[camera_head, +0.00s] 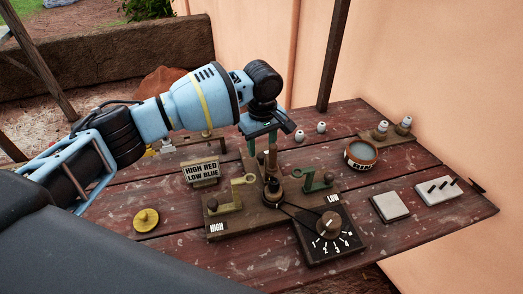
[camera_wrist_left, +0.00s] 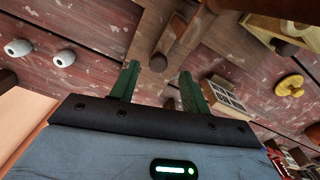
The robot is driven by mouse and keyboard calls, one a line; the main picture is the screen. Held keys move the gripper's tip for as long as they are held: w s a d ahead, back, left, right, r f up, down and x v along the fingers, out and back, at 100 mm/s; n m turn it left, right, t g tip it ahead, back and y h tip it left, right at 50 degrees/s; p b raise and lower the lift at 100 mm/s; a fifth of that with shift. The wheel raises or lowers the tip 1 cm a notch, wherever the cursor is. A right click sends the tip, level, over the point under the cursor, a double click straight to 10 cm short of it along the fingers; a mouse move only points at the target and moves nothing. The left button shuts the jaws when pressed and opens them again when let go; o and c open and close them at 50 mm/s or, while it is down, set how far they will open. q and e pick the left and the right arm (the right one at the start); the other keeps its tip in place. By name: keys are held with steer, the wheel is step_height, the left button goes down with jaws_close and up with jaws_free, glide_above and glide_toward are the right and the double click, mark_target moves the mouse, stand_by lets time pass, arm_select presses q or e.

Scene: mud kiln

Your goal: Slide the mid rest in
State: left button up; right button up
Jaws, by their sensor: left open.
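My left gripper (camera_head: 262,150) is open and points down behind the dark central spindle (camera_head: 272,187). A brown upright peg (camera_head: 272,158) stands close to its fingers. In the left wrist view a rounded wooden peg (camera_wrist_left: 160,60) shows between the green fingertips of the gripper (camera_wrist_left: 158,78), with a gap on both sides; I cannot tell its depth. I take this peg to be part of the mid rest, whose body is mostly hidden. An olive rest (camera_head: 237,196) stands on the HIGH side and a green rest (camera_head: 318,180) on the LOW side. My right gripper is not in view.
A dial board (camera_head: 330,240) stands at the front of the wooden base. A HIGH RED LOW BLUE sign (camera_head: 201,171), yellow disc (camera_head: 146,219), round bowl (camera_head: 361,154), white plate (camera_head: 390,206) and pegged white block (camera_head: 437,190) are around it.

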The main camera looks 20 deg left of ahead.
arm_select(q)
step_height(320, 180, up, 4)
steer(key=shift+r, duration=0.15)
steer(key=shift+s+d, duration=0.1)
stand_by(0.5)
